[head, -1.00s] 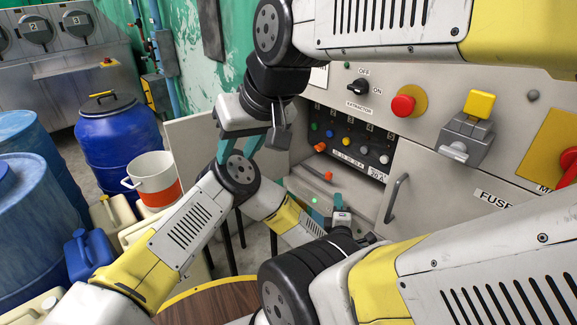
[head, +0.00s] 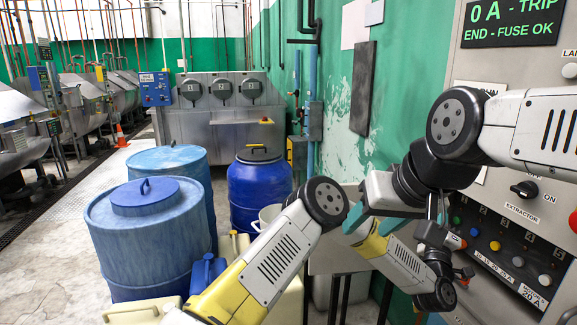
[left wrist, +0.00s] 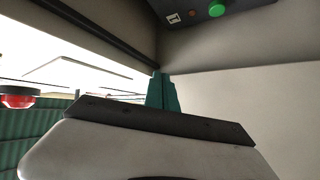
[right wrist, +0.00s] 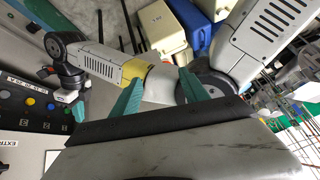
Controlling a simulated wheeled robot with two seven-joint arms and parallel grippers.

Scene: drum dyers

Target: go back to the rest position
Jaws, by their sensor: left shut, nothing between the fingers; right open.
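My right gripper (head: 374,220) hangs in front of the control cabinet in the head view, its teal fingers apart and empty. My left arm bends behind and below it, its forearm crossing behind those fingers. In the right wrist view the open fingers (right wrist: 158,92) show with my left arm beyond them; whether they touch it I cannot tell. My left gripper (left wrist: 162,92) shows in the left wrist view with its teal fingers together and nothing between them, close to a pale panel. In the head view its fingers cannot be made out.
The control cabinet (head: 520,185), with knobs and a lit display (head: 512,22), stands close on the right. Blue drums (head: 148,240) and (head: 260,190) and several canisters stand left of my arms. A green wall (head: 400,80) is behind. Open floor (head: 60,255) lies at far left.

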